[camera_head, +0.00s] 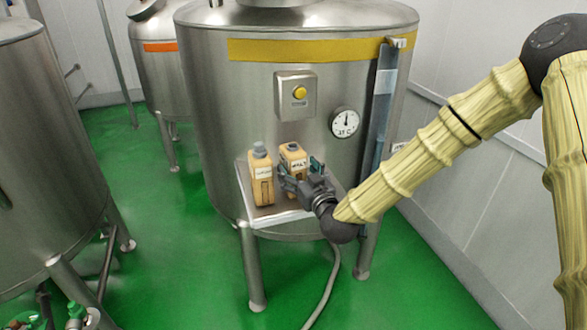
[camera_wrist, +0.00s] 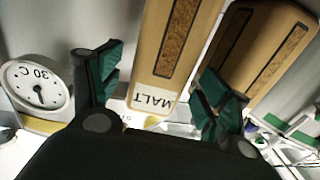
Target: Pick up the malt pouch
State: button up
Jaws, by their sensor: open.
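A similar tan pouch (camera_head: 261,180) stands close on the left of the malt pouch; it also shows in the wrist view (camera_wrist: 262,55). The metal shelf (camera_head: 278,219) is narrow. The steel tank (camera_head: 235,110) rises behind, with a yellow button box (camera_head: 296,95) and a dial gauge (camera_head: 345,122).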

aim_at(293, 149)
jog(key=shift+p+x, duration=0.95)
jog(key=shift+x, duration=1.15)
jog(key=shift+d+f, duration=0.1)
jog(key=shift+f, duration=0.1)
jog(key=c, duration=1.5)
jog(key=shift+r, duration=0.1)
jog(key=shift+c, duration=0.2)
jog(key=shift+s+r+b, duration=0.15)
jog(key=shift+r+b, duration=0.15)
jog(key=shift+b, duration=0.45)
notch_tip(293, 149, up, 6)
jog(key=shift+b, duration=1.1)
jog(key=a+b+v, duration=0.1)
jog(key=b+v, duration=0.2)
jog(key=v, duration=1.4)
jog(key=shift+s+a+r, duration=0.25)
jog(key=shift+s, duration=0.15)
